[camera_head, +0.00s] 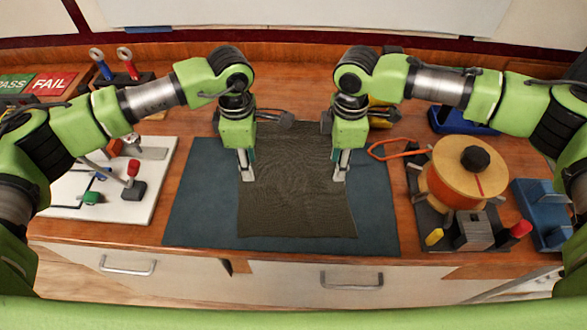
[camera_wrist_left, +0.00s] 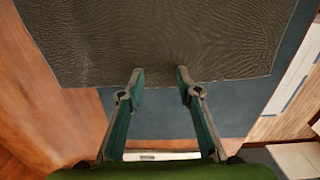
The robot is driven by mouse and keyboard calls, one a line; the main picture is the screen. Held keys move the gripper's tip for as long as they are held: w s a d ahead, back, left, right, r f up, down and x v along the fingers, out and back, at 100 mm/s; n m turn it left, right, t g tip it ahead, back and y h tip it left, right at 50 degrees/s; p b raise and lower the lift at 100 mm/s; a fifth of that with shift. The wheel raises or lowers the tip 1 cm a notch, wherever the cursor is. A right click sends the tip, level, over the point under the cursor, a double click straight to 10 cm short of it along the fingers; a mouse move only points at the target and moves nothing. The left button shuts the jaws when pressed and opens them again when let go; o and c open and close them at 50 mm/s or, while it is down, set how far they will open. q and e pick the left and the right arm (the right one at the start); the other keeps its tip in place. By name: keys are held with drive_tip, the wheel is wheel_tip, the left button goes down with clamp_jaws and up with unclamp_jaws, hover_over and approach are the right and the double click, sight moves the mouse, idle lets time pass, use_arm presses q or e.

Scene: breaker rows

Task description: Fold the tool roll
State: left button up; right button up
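The tool roll (camera_head: 295,205) is a dark olive-brown cloth lying spread out on a blue-grey mat (camera_head: 195,205). In the left wrist view the cloth (camera_wrist_left: 160,35) fills the top, and its straight edge runs below the fingertips. My left gripper (camera_head: 246,173) points down at the cloth's left edge. The left wrist view shows its two fingers (camera_wrist_left: 160,75) apart, with the tips over the cloth's border and nothing pinched between them. My right gripper (camera_head: 340,174) points down at the cloth's right edge, with its fingers seemingly apart. Contact with the cloth is unclear.
A white board (camera_head: 70,205) with small coloured parts lies left of the mat. A wooden spool (camera_head: 465,170) stands on a dark base at the right, beside a blue holder (camera_head: 540,212). An orange cord (camera_head: 390,152) lies near my right gripper. The mat's front strip is clear.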

drive_tip(key=shift+s+f, duration=0.1)
use_arm(q)
drive_tip(key=shift+f, duration=0.2)
use_arm(e)
drive_tip(key=shift+f, duration=0.1)
idle(0.3)
use_arm(q)
drive_tip(key=shift+c, duration=0.4)
use_arm(e)
drive_tip(key=shift+c, duration=0.4)
use_arm(q)
drive_tip(key=shift+s+f, duration=0.1)
drive_tip(key=c, duration=0.6)
use_arm(e)
drive_tip(key=shift+f, duration=0.1)
drive_tip(key=c, duration=0.6)
use_arm(q)
clamp_jaws()
use_arm(e)
drive_tip(key=shift+f, duration=0.1)
clamp_jaws()
use_arm(q)
drive_tip(key=shift+f, duration=0.1)
use_arm(e)
drive_tip(key=shift+s+f, duration=0.1)
